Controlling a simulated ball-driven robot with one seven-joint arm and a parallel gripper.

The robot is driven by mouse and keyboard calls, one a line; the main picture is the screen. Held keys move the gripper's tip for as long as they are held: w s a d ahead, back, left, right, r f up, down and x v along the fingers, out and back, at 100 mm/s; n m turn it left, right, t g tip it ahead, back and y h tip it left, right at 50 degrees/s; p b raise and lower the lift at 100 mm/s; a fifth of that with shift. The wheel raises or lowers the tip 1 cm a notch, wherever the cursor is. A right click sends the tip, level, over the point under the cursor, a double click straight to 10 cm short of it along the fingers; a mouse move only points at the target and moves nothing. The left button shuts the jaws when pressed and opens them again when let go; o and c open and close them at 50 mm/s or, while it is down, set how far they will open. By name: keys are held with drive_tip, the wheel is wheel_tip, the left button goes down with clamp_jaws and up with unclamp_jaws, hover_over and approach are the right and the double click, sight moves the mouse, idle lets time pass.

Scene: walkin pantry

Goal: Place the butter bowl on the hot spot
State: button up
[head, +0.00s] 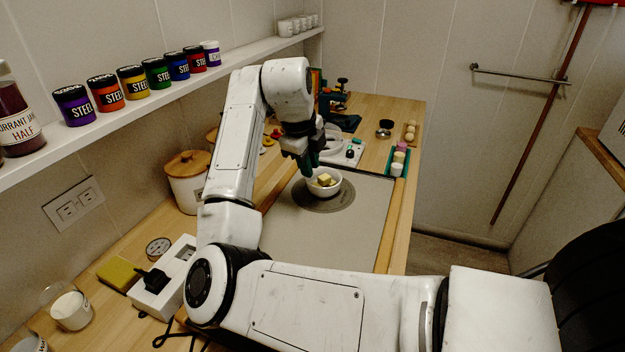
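The butter bowl (334,188) is small and white, with yellow butter pieces (325,180) in it. It appears upright over the back part of the hot spot (322,206), a round dark grey disc on the grey mat (300,241). I cannot tell whether the bowl rests on the disc or is held just above it. My gripper (308,171) points down at the bowl's back left rim, with its dark green fingers touching or very close to it. Whether the fingers are open or shut on the rim is not clear.
Behind the mat are a white board (346,153), a teal tray of small cups (398,161) and a dark stand (337,110). A wooden-lidded canister (187,183) stands left. A shelf of jars (133,82) runs along the left wall. The mat's front is clear.

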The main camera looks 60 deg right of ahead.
drive_tip(key=shift+v, duration=1.35)
idle(0.3)
